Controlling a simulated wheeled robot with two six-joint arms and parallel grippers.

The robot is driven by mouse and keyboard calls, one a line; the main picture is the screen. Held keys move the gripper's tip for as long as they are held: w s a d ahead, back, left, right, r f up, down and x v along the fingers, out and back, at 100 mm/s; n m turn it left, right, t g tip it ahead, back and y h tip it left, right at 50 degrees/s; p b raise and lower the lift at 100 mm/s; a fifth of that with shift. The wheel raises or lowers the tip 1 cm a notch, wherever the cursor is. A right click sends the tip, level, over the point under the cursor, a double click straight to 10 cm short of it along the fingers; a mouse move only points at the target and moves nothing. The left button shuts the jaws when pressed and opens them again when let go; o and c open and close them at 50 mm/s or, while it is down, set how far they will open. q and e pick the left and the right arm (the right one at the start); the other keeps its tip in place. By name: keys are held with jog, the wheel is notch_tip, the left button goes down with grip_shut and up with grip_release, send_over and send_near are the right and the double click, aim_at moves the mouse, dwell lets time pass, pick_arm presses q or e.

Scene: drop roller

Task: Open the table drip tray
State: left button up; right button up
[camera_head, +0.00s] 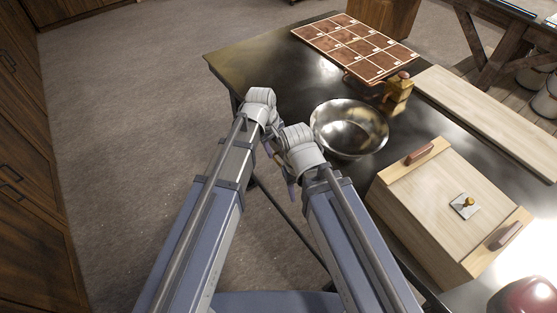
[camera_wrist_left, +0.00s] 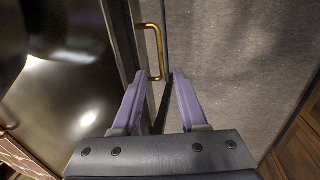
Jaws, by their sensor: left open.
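My left gripper (camera_head: 268,150) is by the front edge of the black table, mostly hidden under its wrist in the head view. In the left wrist view, its two purple fingers (camera_wrist_left: 157,76) are open with nothing between their pads. A brass bar handle (camera_wrist_left: 158,50) stands out from the table's edge, just ahead of the fingertips. The handle's lower end shows near the gap between them; I cannot tell whether they touch. The drip tray itself cannot be made out. Of my right gripper (camera_head: 291,188), only a purple finger shows below its wrist; its opening is hidden.
A metal bowl (camera_head: 349,128) sits on the black table (camera_head: 265,65) near the edge. A wooden box (camera_head: 440,220) with handles, a small brass-coloured item (camera_head: 398,88), a brown gridded panel (camera_head: 355,47) and a pale board (camera_head: 490,115) are also there. Floor left is clear.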

aim_at(279, 164)
pick_arm(q)
jog(key=f+b, duration=0.4)
jog(key=f, duration=0.1)
jog(key=d+f+b, duration=0.1)
jog(key=f+b, duration=0.1)
jog(key=b, duration=0.1)
jog(key=shift+w+f, duration=0.25)
jog(key=shift+w, duration=0.15)
grip_shut()
dwell(1.1)
